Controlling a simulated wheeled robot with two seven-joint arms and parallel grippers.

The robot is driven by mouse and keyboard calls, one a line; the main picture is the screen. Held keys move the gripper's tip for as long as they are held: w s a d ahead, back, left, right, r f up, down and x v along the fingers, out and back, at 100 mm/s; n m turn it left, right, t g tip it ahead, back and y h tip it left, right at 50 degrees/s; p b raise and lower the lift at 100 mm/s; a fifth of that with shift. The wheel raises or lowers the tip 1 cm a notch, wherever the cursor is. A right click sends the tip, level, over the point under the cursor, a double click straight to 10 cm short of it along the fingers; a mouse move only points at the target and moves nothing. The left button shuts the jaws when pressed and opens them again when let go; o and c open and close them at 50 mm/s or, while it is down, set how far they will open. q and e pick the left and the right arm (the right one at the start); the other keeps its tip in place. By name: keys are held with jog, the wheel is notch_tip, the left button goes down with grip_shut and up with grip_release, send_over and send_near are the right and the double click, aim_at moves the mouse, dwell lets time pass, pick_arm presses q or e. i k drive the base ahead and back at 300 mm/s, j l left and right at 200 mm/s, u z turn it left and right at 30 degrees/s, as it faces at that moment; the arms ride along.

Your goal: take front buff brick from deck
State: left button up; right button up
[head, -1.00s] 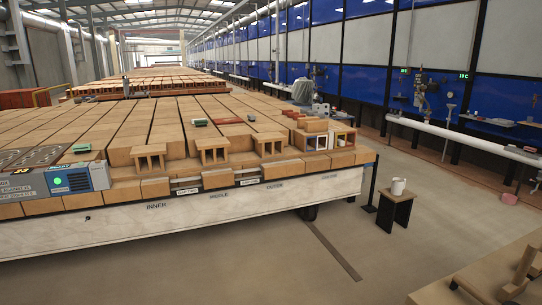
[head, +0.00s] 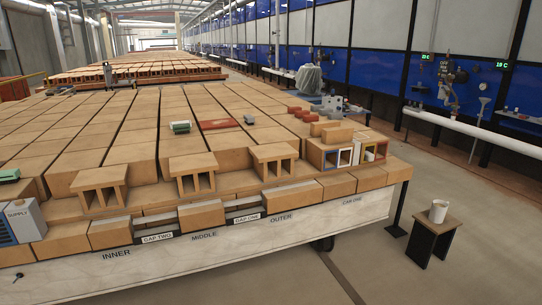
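A long deck (head: 215,250) with a pale front face runs across the view, labelled INNER, MIDDLE and OUTER. Buff bricks line its front edge: one brick (head: 201,215) sits between the GAP TWO and GAP ONE labels, and others (head: 292,192) lie to its right. Three slotted hollow buff bricks stand behind this row, at left (head: 98,180), middle (head: 192,168) and right (head: 274,158). I cannot tell which brick is the front buff one. Neither of my grippers is in view.
Open-ended boxes with coloured rims (head: 345,157) stand at the deck's right end, with a loose buff block (head: 337,135) on top. A grey supply box (head: 22,222) is at the left edge. A stool (head: 434,238) bears a white mug (head: 438,211). The floor in front is clear.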

aim_at(342, 134)
jog(key=i+z, duration=0.2)
jog(key=i, duration=0.3)
jog(key=i+j+z, duration=0.2)
jog(key=i, duration=0.35)
jog(key=i+j+z, duration=0.2)
jog(key=i, duration=0.3)
